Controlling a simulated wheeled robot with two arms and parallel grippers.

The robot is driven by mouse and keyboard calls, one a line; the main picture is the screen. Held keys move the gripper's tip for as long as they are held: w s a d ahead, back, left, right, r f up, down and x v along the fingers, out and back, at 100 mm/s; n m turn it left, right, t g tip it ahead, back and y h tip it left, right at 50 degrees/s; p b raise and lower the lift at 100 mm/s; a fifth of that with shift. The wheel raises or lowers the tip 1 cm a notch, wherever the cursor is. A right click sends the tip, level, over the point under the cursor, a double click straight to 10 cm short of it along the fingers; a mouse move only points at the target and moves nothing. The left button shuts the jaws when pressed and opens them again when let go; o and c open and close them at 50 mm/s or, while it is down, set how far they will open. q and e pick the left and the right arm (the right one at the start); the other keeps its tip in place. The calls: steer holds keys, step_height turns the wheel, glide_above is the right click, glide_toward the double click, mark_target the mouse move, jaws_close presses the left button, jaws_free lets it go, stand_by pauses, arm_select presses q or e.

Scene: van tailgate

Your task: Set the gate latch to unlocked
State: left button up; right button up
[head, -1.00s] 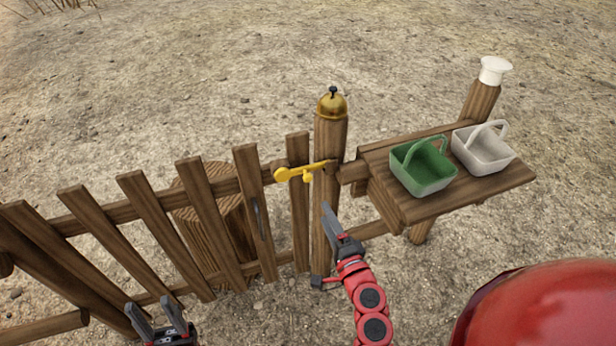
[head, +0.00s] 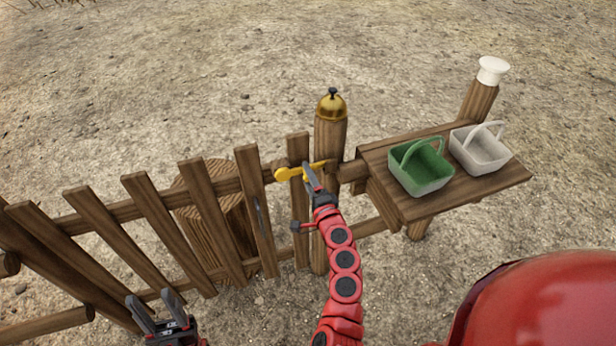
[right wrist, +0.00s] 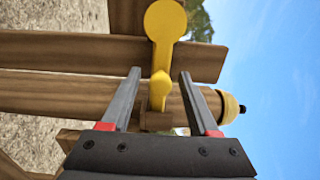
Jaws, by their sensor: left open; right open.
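The yellow gate latch (head: 289,174) lies about level across the gap between the wooden gate (head: 197,205) and the gate post (head: 330,142), its round end toward the gate. In the right wrist view the latch (right wrist: 166,28) runs down between my fingers. My right gripper (head: 309,176) is open at the latch, in front of the post, and hides part of it. In the right wrist view the right gripper's fingers (right wrist: 161,88) stand apart on both sides of the latch's knob, with gaps. My left gripper (head: 154,305) is open and empty low at the left, by the gate's bottom.
A brass bell (head: 332,104) tops the post. A wooden shelf (head: 440,208) to the right carries a green basket (head: 420,168) and a white basket (head: 482,150). A white cap (head: 493,70) sits on the far post. A stump (head: 215,230) stands behind the gate.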

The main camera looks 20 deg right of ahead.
jaws_close()
stand_by(1.4)
